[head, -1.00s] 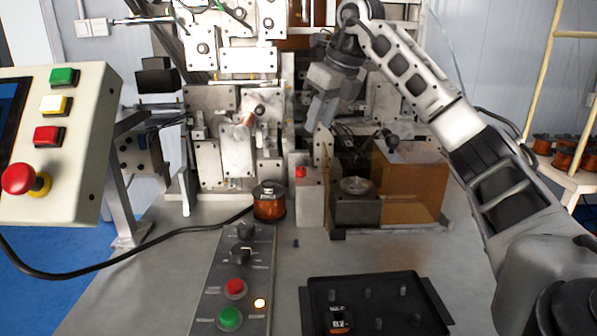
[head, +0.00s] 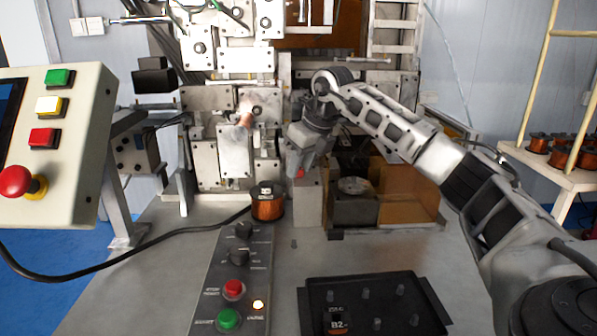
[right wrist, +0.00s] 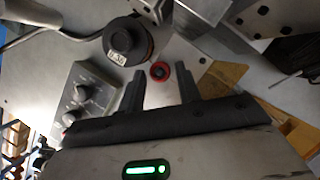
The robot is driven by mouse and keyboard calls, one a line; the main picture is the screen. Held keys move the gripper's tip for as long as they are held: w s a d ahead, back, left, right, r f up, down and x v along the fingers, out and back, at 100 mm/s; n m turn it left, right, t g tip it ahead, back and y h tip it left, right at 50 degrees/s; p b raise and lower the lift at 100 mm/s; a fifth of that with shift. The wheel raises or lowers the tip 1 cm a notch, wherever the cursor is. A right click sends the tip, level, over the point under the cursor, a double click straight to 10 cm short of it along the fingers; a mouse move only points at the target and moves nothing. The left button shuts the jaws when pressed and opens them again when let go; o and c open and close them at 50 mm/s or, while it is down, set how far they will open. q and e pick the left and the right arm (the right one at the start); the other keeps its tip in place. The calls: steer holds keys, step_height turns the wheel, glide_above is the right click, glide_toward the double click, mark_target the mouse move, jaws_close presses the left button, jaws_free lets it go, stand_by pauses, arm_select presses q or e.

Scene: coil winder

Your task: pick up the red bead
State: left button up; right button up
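The red bead (right wrist: 160,70) is a small red ring with a dark centre. In the right wrist view it lies between the two fingertips, with a gap on each side. In the head view a sliver of red (head: 300,173) shows at the top of a pale metal block (head: 308,203), partly hidden by my gripper. My right gripper (head: 299,172) points down right over it, and it also shows open in the right wrist view (right wrist: 161,78). Whether the fingers are level with the bead is unclear. My left gripper is not in view.
A copper spool (head: 267,203) stands just left of the block, and a dark unit (head: 351,204) stands to its right. The button panel (head: 237,280) and a black pegged tray (head: 420,292) lie in front. The winder machine (head: 222,150) rises close behind.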

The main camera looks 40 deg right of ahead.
mark_target(302, 170)
steer(key=c, duration=0.7)
steer(key=shift+r, duration=0.1)
steer(key=shift+r, duration=0.55)
step_height(302, 170, up, 2)
steer(key=shift+s+a+r, duration=0.1)
steer(key=shift+r, duration=0.05)
steer(key=s+a+r, duration=0.3)
steer(key=s+a+r+b, duration=0.1)
steer(key=s+a+r, duration=0.2)
steer(key=s, duration=0.1)
steer(key=s+a+r, duration=0.3)
steer(key=shift+s+r, duration=0.15)
steer(key=shift+r, duration=0.05)
